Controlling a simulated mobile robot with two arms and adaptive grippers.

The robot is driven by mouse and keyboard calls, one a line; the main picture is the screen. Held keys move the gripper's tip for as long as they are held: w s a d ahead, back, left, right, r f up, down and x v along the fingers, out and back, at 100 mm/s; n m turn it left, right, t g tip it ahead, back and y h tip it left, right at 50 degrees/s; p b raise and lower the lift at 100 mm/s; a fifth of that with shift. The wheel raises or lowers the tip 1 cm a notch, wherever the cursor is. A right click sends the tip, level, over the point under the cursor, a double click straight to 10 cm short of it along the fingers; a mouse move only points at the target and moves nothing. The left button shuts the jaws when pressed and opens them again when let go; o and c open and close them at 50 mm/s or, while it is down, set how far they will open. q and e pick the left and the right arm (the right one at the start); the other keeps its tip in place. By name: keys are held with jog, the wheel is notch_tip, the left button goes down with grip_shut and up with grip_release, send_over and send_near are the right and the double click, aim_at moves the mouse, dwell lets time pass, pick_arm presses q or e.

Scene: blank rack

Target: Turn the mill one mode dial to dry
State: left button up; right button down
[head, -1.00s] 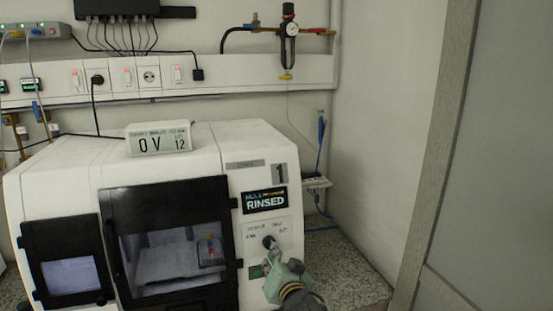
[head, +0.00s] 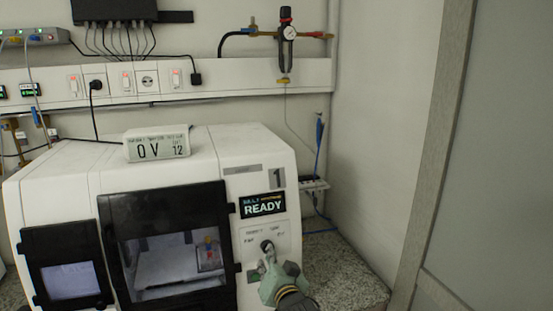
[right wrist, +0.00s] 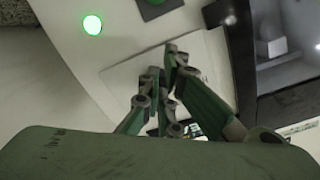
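Mill one is the white machine marked 1 (head: 277,178). Its small screen (head: 262,205) reads READY. The mode dial (head: 266,246) is a dark round knob on the light panel below the screen, with small labels that I cannot read surely. My right gripper (head: 268,259) is at the dial's lower edge, partly covering it. In the right wrist view my gripper's fingers (right wrist: 162,66) are drawn together in front of the white panel (right wrist: 125,72). The dial cannot be made out there, and contact is unclear. My left gripper is out of view.
The mill's dark-framed window (head: 168,250) is left of the panel. A display (head: 157,145) reading "0V 12" stands on top. Free counter (head: 340,272) lies right of the mill, before the wall.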

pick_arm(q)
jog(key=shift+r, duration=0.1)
pick_arm(e)
jog(key=shift+a+r, duration=0.45)
jog(key=shift+r, duration=0.2)
jog(key=shift+a+f, duration=0.1)
jog(key=shift+f, duration=0.05)
jog(key=shift+s+a+f, duration=0.15)
jog(key=shift+a+f, duration=0.05)
jog(key=shift+f, duration=0.05)
jog(key=shift+s, duration=0.15)
pick_arm(q)
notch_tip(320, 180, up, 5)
jog(key=p, duration=0.5)
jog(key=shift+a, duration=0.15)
pick_arm(e)
jog(key=v, duration=0.5)
jog(key=shift+s+d+f, duration=0.1)
jog(key=shift+d+f, duration=0.05)
jog(key=shift+f, duration=0.3)
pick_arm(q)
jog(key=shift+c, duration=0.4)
